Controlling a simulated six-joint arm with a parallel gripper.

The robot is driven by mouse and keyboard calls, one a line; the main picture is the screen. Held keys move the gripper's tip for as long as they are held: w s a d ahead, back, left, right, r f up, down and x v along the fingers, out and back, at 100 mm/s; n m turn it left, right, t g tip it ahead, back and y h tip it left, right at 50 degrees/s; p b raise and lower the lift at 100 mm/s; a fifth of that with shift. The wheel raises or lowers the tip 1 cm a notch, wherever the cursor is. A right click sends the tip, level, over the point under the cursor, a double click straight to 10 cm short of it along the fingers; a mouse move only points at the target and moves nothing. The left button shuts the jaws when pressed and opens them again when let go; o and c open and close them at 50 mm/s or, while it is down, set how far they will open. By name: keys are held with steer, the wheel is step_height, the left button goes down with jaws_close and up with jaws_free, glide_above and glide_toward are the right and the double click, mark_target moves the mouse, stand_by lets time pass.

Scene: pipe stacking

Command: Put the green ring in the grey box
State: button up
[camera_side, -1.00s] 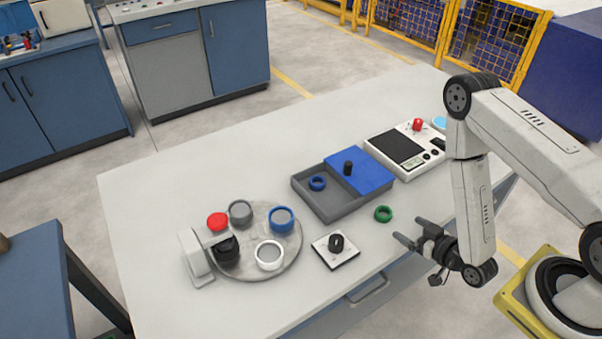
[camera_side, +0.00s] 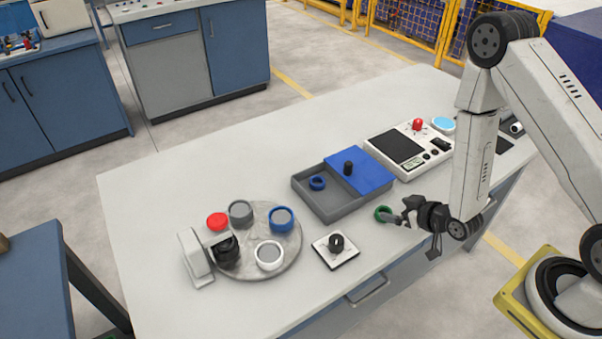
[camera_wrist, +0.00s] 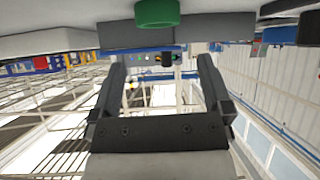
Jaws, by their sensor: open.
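The green ring (camera_side: 382,214) lies on the white table, in front of the grey box. It also shows at the top edge of the wrist view (camera_wrist: 157,13). The grey box (camera_side: 333,214) has a blue lid (camera_side: 366,174) with a black knob over its right part. Its left part is open and a blue ring (camera_side: 316,183) is inside. My gripper (camera_side: 399,217) is just right of the green ring, with its fingers pointing left. In the wrist view my gripper (camera_wrist: 161,62) is open, with nothing between its fingers.
A round grey plate (camera_side: 256,221) with several coloured rings and a black-headed device (camera_side: 195,258) stands at left. A white panel with a red button (camera_side: 418,124) stands behind my arm.

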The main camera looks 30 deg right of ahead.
steer(key=s+a+r+g, duration=0.1)
steer(key=s+r+g, duration=0.2)
steer(key=r, duration=0.5)
steer(key=s+a+r+g, duration=0.2)
steer(key=s+r+g, duration=0.2)
steer(key=r, duration=0.4)
steer(key=shift+a+r+m+g, duration=0.15)
steer(key=shift+r+m+g, duration=0.2)
steer(key=shift+g, duration=0.55)
steer(key=shift+w+f, duration=0.1)
steer(key=w+d+f+m+g+y, duration=0.1)
steer(key=w+d+f+m, duration=0.1)
steer(key=m, duration=0.4)
steer(key=w+d+f+m+y, duration=0.1)
steer(key=w+d+f+m, duration=0.1)
steer(key=w+f+m, duration=0.3)
steer(key=w+d+f+m+g+y, duration=0.1)
steer(key=w+d+f+m+y, duration=0.1)
steer(key=w+f+m, duration=0.2)
steer(key=shift+d+f+m+g, duration=0.15)
steer(key=shift+d+f+m, duration=0.05)
steer(key=shift+f+m, duration=0.5)
steer(key=shift+d+f+m+g, duration=0.15)
steer(key=shift+f+m, duration=0.3)
steer(key=shift+m, duration=0.3)
steer(key=shift+x, duration=1.3)
steer(key=shift+s+a+f, duration=0.1)
